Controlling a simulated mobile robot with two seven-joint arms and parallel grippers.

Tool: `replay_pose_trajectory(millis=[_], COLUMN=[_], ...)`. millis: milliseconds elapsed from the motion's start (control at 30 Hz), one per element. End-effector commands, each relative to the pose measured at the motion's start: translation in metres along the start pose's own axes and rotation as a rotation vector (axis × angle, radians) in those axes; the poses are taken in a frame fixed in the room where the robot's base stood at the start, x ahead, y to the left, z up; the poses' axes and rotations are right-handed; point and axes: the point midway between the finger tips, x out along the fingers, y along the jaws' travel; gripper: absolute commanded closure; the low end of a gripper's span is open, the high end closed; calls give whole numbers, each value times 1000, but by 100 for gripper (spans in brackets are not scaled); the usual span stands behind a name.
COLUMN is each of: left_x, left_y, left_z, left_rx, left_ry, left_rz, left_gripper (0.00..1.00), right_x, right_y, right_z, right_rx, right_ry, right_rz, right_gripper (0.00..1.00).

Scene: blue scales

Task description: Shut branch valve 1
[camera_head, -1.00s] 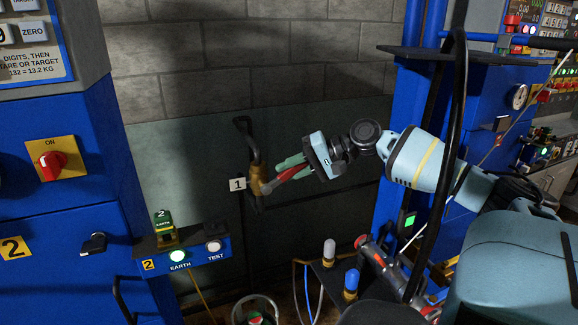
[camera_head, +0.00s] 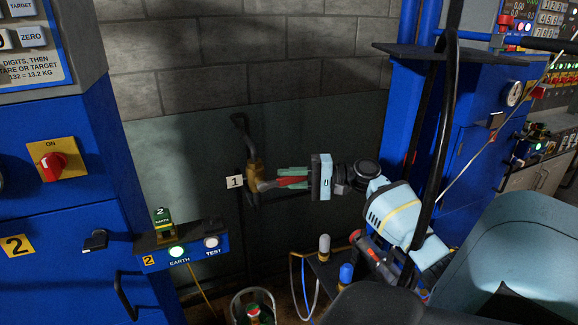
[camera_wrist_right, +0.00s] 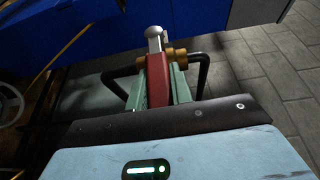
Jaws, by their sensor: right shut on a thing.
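Branch valve 1 (camera_head: 254,175) is a brass valve on a black pipe against the green wall panel, beside a white "1" tag (camera_head: 234,182). Its red lever (camera_head: 290,182) points right, nearly level and across the pipe. My right gripper (camera_head: 292,177) is shut on the lever, with green fingers above and below it. In the right wrist view the red lever (camera_wrist_right: 157,82) lies between the fingers, and the brass fittings (camera_wrist_right: 176,57) and pipe show beyond. My left gripper is not in view.
A blue cabinet with a red switch (camera_head: 51,166) and an earth/test box (camera_head: 182,245) stands at left. A small stand with white and blue capped posts (camera_head: 346,274) is below my right arm. A blue cabinet (camera_head: 478,120) stands at right.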

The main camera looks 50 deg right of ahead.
Motion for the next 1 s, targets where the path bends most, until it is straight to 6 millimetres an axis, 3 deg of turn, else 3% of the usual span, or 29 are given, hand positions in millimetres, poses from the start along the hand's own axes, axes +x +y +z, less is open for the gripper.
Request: replay_pose_trajectory(millis=[600, 633, 767, 1000], left_x=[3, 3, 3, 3], left_y=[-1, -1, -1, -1], left_z=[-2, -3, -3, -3], left_rx=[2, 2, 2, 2], left_ry=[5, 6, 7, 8], left_rz=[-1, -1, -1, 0], left_gripper=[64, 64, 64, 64], right_x=[0, 0, 0, 0], right_y=[4, 4, 4, 3], right_z=[0, 0, 0, 0], right_rx=[21, 21, 20, 17], right_ry=[-1, -1, 0, 0], right_rz=[-41, -41, -40, -39], right_gripper=[100, 76, 59, 56])
